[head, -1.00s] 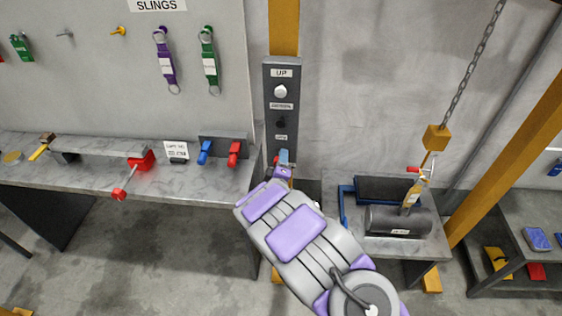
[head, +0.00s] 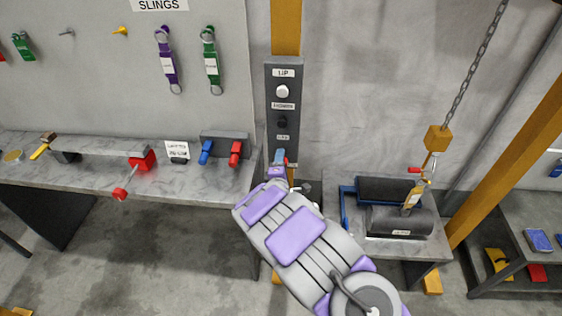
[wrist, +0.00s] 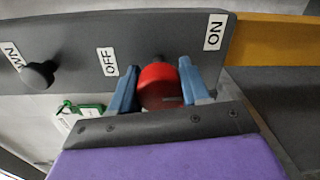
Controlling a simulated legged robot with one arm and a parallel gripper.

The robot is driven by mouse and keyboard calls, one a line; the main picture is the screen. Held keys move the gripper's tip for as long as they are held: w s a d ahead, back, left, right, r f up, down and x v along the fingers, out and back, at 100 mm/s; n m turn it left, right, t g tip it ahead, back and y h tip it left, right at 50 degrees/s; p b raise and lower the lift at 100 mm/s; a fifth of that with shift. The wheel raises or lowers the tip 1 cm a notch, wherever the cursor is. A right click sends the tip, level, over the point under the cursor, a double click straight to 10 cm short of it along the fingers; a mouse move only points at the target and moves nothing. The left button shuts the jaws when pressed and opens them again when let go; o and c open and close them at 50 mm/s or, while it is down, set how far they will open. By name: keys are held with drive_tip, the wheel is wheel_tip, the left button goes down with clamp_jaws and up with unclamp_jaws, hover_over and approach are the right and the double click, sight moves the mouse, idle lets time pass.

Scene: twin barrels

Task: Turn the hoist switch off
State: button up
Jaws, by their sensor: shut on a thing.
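The hoist control panel (head: 283,112) is a grey upright strip on a yellow post, with an UP label, a white button and a black button. In the wrist view, its red switch knob (wrist: 160,86) sits between the OFF label (wrist: 110,62) and the ON label (wrist: 214,32). My gripper (wrist: 162,88) has one blue finger on each side of the red knob and is shut on it. In the head view, my gripper (head: 279,157) is at the panel's lower end and hides most of the knob. I cannot tell which way the knob points.
A low table (head: 342,232) with a dark cylinder (head: 385,222) stands right, under a hanging chain (head: 470,75). A green tag (wrist: 88,108) shows below the panel in the wrist view.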

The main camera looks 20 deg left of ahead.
drive_tip(key=shift+d+f, duration=0.1)
drive_tip(key=shift+f, duration=0.2)
drive_tip(key=o, duration=1)
drive_tip(key=shift+r, duration=0.1)
drive_tip(key=shift+o, duration=0.2)
drive_tip(key=p+v, duration=0.2)
drive_tip(key=v, duration=1.5)
drive_tip(key=shift+s, duration=0.15)
